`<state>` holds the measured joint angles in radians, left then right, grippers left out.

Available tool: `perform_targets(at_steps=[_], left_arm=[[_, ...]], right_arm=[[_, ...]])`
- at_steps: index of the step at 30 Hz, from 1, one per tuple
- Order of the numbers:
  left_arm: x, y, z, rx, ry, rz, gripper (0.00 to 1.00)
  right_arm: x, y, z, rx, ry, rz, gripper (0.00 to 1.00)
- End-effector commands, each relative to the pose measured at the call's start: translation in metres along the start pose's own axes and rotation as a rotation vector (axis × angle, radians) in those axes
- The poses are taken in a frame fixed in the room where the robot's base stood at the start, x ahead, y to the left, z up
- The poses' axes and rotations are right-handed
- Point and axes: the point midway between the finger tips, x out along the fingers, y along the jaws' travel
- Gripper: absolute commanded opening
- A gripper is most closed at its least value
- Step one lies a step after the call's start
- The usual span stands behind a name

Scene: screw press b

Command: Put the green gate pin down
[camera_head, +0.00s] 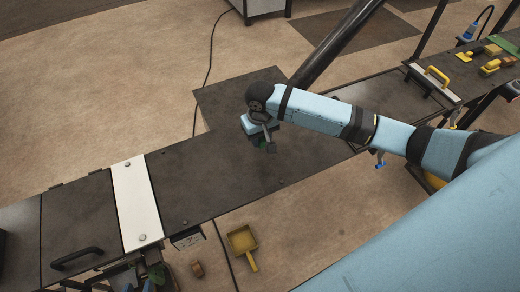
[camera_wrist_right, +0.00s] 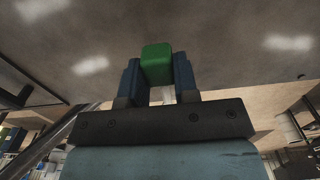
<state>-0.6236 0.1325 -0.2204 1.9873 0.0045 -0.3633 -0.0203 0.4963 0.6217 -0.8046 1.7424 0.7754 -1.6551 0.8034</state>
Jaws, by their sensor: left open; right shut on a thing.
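The green gate pin (camera_wrist_right: 157,63) shows as a green block between the two dark blue fingers of my right gripper (camera_wrist_right: 158,80) in the right wrist view. The fingers are shut on it from both sides. In the head view my right gripper (camera_head: 264,138) is over the dark bench top (camera_head: 215,165), near its middle. Only a small dark green part of the pin (camera_head: 264,146) shows there. I cannot tell whether the pin touches the bench. My left gripper is not in the head view.
A white strip (camera_head: 136,205) crosses the bench at left, with a black handle (camera_head: 76,258) beyond it. A yellow scoop (camera_head: 243,245) lies on the floor in front. A yellow-handled white plate (camera_head: 436,82) and several small yellow parts sit at right. The bench around my right gripper is clear.

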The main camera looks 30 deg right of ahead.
Motion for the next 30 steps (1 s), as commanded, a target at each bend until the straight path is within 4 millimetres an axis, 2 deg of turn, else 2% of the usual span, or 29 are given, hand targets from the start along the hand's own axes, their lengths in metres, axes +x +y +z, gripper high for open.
perform_targets(at_steps=[3,10,17,28,29,30], left_arm=[[0.000,-0.001,-0.004,0.001,0.005,-0.002,0.43],[0.000,-0.002,-0.005,0.001,0.005,-0.004,0.43],[-0.002,-0.002,-0.006,0.000,0.004,-0.004,0.43],[-0.004,-0.001,-0.004,-0.001,-0.001,-0.004,0.43],[-0.004,-0.001,-0.004,-0.001,-0.001,-0.005,0.43],[-0.004,-0.001,-0.003,-0.001,-0.002,-0.005,0.43]], right_arm=[[0.018,0.000,0.000,0.001,-0.001,-0.001,0.00],[0.035,0.000,0.000,0.000,-0.001,0.000,0.00],[0.068,0.000,0.001,0.000,-0.002,0.001,0.00],[0.073,-0.001,0.000,0.000,0.000,-0.001,0.00],[0.073,-0.001,0.000,0.000,0.000,0.000,0.30],[0.073,0.000,0.000,0.000,0.001,-0.001,0.40]])
